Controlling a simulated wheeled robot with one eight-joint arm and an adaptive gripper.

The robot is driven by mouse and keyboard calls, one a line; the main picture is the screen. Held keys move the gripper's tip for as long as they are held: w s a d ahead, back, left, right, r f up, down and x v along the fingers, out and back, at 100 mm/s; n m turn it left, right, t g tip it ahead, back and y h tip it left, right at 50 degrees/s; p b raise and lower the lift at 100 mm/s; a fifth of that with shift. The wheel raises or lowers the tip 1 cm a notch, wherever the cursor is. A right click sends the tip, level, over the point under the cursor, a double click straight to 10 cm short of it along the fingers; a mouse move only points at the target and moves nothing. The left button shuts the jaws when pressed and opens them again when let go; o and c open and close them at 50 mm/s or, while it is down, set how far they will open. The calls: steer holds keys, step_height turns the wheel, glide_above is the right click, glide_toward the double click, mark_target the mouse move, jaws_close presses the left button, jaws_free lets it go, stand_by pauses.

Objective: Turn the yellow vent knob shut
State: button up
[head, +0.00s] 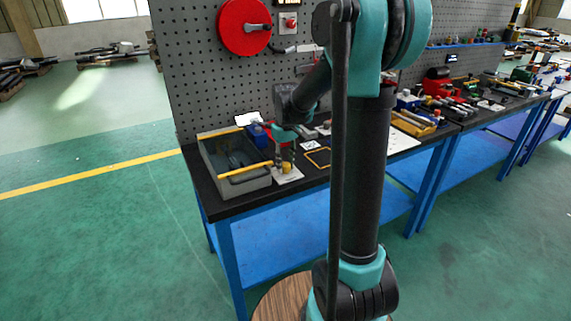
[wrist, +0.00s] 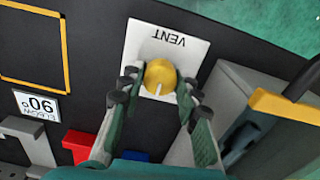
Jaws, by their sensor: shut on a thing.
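The yellow vent knob (wrist: 160,76) is round with a white pointer line on its lower edge in the wrist view. It sits on a white plate (wrist: 140,42) marked VENT. My gripper (wrist: 160,86) has one finger on each side of the knob, shut on it. In the head view the knob (head: 286,166) shows low between my gripper (head: 285,160) and the plate (head: 290,178), on the dark bench top near its left end. My arm hides part of the bench.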

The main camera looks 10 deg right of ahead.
mark_target(286, 164)
steer(key=m, duration=0.4)
steer(key=shift+m, duration=2.9)
steer(key=o, duration=1.2)
steer(key=shift+c, duration=0.2)
step_height(286, 164, up, 12)
steer(key=shift+f, duration=0.1)
steer(key=s+d+f+n+t, duration=0.2)
steer(key=s+f, duration=0.7)
steer(key=s, duration=0.2)
steer(key=s+d+f+n+t, duration=0.2)
steer(key=s+f+n, duration=0.1)
steer(key=s+f, duration=0.6)
steer(key=shift+s+f, duration=0.35)
steer(key=shift+s, duration=0.75)
